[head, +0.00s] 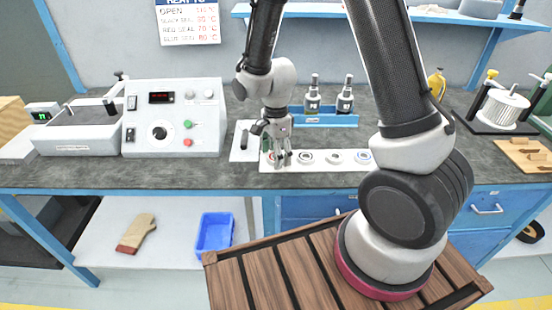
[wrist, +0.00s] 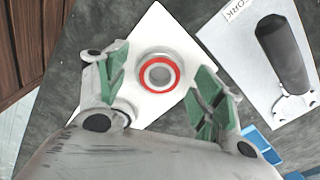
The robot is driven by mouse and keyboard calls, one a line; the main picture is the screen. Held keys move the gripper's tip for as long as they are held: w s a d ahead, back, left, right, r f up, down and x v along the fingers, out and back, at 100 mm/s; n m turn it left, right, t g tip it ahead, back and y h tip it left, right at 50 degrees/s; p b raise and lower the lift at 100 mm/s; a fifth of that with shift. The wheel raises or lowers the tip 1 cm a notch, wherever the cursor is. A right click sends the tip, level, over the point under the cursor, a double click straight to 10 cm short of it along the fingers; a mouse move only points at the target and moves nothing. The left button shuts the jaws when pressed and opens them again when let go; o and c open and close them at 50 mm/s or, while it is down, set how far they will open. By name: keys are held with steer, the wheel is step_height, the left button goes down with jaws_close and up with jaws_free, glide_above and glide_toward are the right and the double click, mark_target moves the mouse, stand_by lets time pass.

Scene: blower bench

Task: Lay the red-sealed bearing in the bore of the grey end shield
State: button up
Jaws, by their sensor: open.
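The red-sealed bearing (wrist: 158,73) lies flat on a white strip (wrist: 153,28) on the bench, its red ring facing up. In the head view the strip (head: 318,168) holds a row of bearings, and my gripper hides most of the one at its left end. My gripper (head: 280,160) points down over that end. In the wrist view my gripper (wrist: 162,76) is open, its green-padded fingers on either side of the red-sealed bearing, with gaps and nothing held. I cannot pick out the grey end shield with certainty.
A white sheet marked WORK (wrist: 225,45) carries a dark-handled grey part (wrist: 283,55). A control box (head: 175,120) stands left. A blue rack (head: 325,120) with two bottles stands behind the strip. A finned pale cylinder (head: 503,107) stands right.

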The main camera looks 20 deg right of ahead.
steer(key=shift+c, duration=0.2)
steer(key=c, duration=1.1)
